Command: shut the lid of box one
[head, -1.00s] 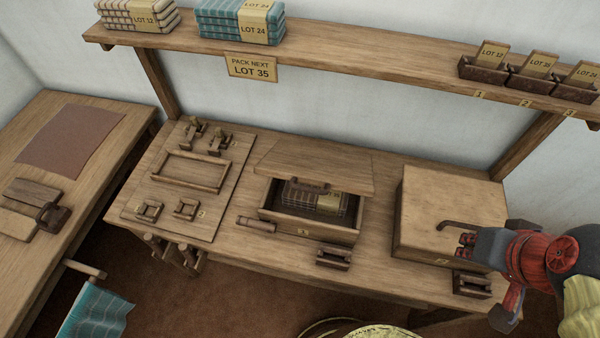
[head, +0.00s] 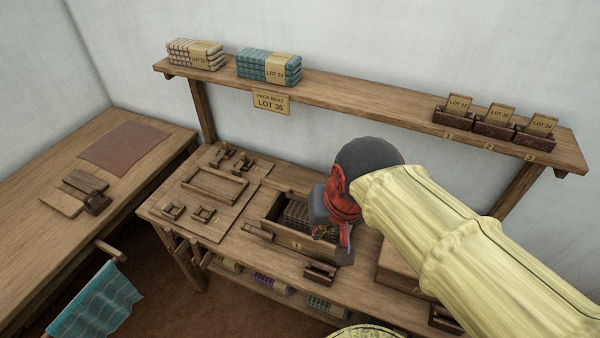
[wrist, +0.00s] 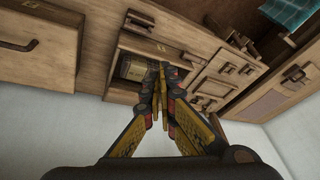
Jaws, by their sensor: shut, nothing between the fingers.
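Box one (head: 284,239) is the wooden box marked 1 in the middle of the bench, and it stands open. A folded checked cloth stack (head: 297,212) lies inside. Its lid is mostly hidden behind my arm and gripper in the head view, so I cannot tell its exact angle. My gripper (head: 335,245) is shut and empty, at the right part of box one. In the wrist view the closed fingers (wrist: 162,72) point over the box opening. Whether they touch the box or lid I cannot tell.
A second closed box (head: 397,277) stands to the right, partly behind my arm. A small wooden holder (head: 320,272) sits in front of box one. A board with small trays (head: 205,190) lies to the left. A shelf (head: 350,98) with cloth stacks and card holders runs above.

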